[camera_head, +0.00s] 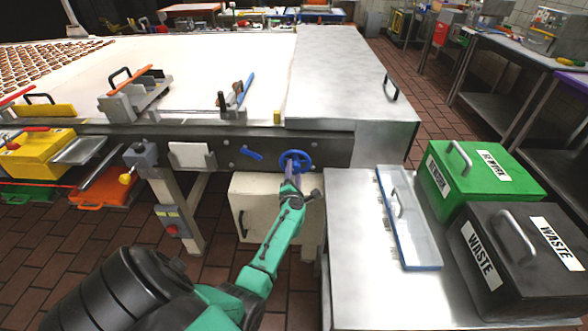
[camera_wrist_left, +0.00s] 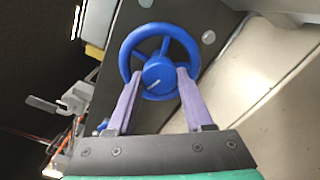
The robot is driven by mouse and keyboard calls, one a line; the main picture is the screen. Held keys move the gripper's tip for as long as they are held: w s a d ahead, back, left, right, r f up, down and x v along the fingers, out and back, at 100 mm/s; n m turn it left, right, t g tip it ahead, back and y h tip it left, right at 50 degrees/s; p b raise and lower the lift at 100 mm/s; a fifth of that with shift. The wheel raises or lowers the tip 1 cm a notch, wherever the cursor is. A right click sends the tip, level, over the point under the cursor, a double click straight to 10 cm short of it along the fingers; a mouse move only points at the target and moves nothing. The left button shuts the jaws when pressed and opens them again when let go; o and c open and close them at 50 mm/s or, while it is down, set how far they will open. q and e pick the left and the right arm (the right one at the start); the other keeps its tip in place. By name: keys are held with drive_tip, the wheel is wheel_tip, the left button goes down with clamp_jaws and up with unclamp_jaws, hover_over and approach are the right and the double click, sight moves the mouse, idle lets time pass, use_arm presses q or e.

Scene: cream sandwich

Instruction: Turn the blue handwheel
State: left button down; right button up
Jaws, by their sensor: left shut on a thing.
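The blue handwheel (camera_head: 303,160) is mounted on the dark side rail of the conveyor machine in the head view. In the left wrist view the handwheel (camera_wrist_left: 160,52) shows its rim, spokes and hub facing me. My left gripper (camera_head: 291,180) reaches up to the wheel from below. In the left wrist view its two purple fingers (camera_wrist_left: 158,82) lie on either side of the hub, shut on the handwheel at its lower part. The exact contact at the fingertips is hard to see. My right gripper is in neither view.
A blue lever (camera_head: 252,153) sits on the rail left of the wheel. A white cabinet (camera_head: 243,205) stands below.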

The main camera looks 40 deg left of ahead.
use_arm(q)
drive_tip(key=m+p, duration=0.1)
drive_tip(key=m, duration=0.3)
drive_tip(key=shift+m+p, duration=0.3)
drive_tip(key=m+p, duration=0.1)
drive_tip(key=m, duration=0.3)
drive_tip(key=shift+r+m, duration=0.1)
drive_tip(key=shift+m, duration=0.2)
drive_tip(key=m+p, duration=0.1)
drive_tip(key=m, duration=0.3)
drive_tip(key=shift+m, duration=0.3)
drive_tip(key=m, duration=0.5)
drive_tip(key=shift+p, duration=0.4)
drive_tip(key=shift+c, duration=1.4)
unclamp_jaws()
drive_tip(key=shift+r, duration=0.1)
